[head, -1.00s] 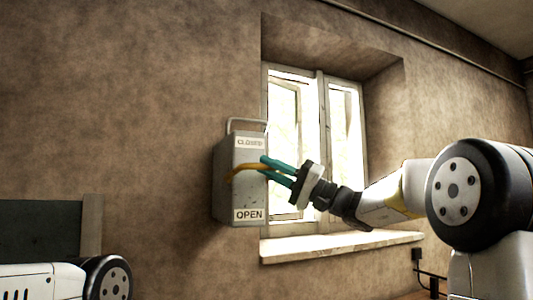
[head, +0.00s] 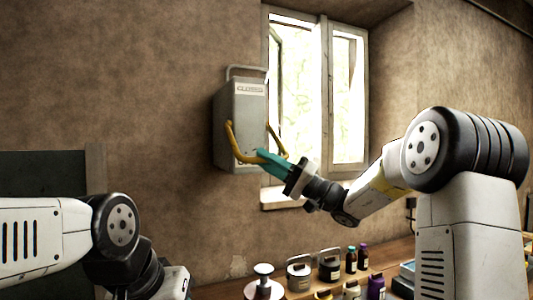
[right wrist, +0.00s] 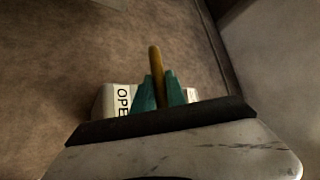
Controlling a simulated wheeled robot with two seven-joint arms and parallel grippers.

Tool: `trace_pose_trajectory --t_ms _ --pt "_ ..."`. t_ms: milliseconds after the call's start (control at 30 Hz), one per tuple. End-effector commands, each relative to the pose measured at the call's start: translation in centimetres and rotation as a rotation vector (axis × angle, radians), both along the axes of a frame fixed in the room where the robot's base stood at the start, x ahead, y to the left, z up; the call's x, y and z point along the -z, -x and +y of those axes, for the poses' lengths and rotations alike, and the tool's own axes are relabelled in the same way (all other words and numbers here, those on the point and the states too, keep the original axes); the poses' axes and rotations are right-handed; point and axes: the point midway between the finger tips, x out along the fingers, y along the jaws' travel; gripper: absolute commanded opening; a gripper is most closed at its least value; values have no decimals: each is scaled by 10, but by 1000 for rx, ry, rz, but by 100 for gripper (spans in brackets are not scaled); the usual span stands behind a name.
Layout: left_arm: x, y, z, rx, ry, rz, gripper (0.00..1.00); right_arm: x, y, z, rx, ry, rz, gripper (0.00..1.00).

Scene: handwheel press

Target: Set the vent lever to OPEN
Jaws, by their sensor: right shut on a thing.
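A grey vent box (head: 243,115) hangs on the wall beside the window. Its CLOSED label (head: 250,89) shows near the top. The yellow vent lever (head: 230,140) is a bent bar with an arm on each side of the box, and it now slants down to the box's lower part. My right gripper (head: 266,160) has teal fingers shut on the lever's crossbar. In the right wrist view the lever (right wrist: 155,62) stands between the fingers, and the OPEN label (right wrist: 123,100) shows partly behind them. In the head view that label is hidden. My left gripper is out of view.
The window (head: 318,90) and its sill (head: 284,198) are right of the box, behind my right arm. Below, a wooden bench (head: 400,252) holds several jars and bottles (head: 329,268).

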Motion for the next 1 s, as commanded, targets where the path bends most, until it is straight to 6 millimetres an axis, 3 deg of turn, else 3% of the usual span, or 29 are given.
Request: trace_pose_trajectory --t_ms 567,600,700,1000 --pt "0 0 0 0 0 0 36 8 -4 2 1 4 7 0" --pt "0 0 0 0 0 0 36 8 -5 2 1 5 9 20" --pt "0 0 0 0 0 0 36 8 -4 2 1 4 7 38" --pt "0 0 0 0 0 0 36 6 -3 1 0 1 3 38"
